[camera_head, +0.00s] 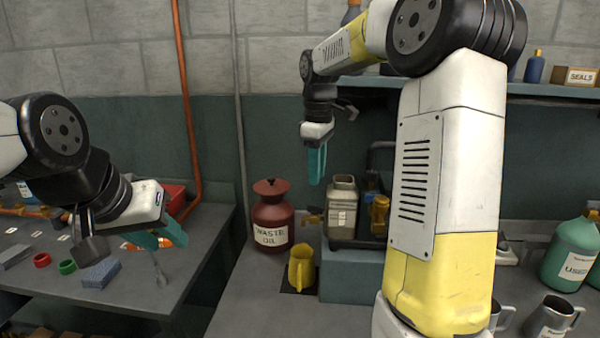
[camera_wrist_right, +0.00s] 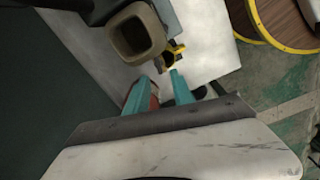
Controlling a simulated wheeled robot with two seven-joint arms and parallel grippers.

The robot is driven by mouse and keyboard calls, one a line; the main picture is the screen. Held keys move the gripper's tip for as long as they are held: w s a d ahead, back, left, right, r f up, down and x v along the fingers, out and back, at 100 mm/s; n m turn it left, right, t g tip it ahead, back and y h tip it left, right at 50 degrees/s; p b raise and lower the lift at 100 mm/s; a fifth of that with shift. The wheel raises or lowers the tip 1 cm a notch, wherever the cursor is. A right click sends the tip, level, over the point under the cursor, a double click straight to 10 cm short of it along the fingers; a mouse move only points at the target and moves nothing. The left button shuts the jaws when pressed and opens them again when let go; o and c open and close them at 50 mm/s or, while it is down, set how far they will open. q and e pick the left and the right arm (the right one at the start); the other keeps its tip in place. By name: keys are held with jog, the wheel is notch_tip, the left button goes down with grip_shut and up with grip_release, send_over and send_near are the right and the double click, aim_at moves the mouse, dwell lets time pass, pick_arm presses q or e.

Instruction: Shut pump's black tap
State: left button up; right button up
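The pump stands on a grey-blue block at the back of the bench, with a grey-beige labelled body (camera_head: 342,205) and a dark pipe. A small brass tap (camera_head: 313,217) sticks out on its left; I cannot clearly make out a black tap. My right gripper (camera_head: 317,166) points down above and slightly left of the pump. In the right wrist view its two teal fingers (camera_wrist_right: 161,91) are apart with nothing held, and the pump body's square opening (camera_wrist_right: 135,36) shows beyond them.
A red waste oil can (camera_head: 271,226) stands left of the pump. A yellow jug (camera_head: 301,270) stands in front. Metal mugs (camera_head: 552,318) and a green bottle (camera_head: 571,252) are at the right. A blue sponge (camera_head: 101,273) lies on the left table. A shelf (camera_head: 540,90) runs behind.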

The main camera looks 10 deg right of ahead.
aim_at(315, 206)
jog(key=shift+w+f, duration=0.4)
jog(key=shift+w, duration=0.05)
jog(key=shift+f, duration=4.2)
jog(key=shift+f, duration=0.1)
grip_shut()
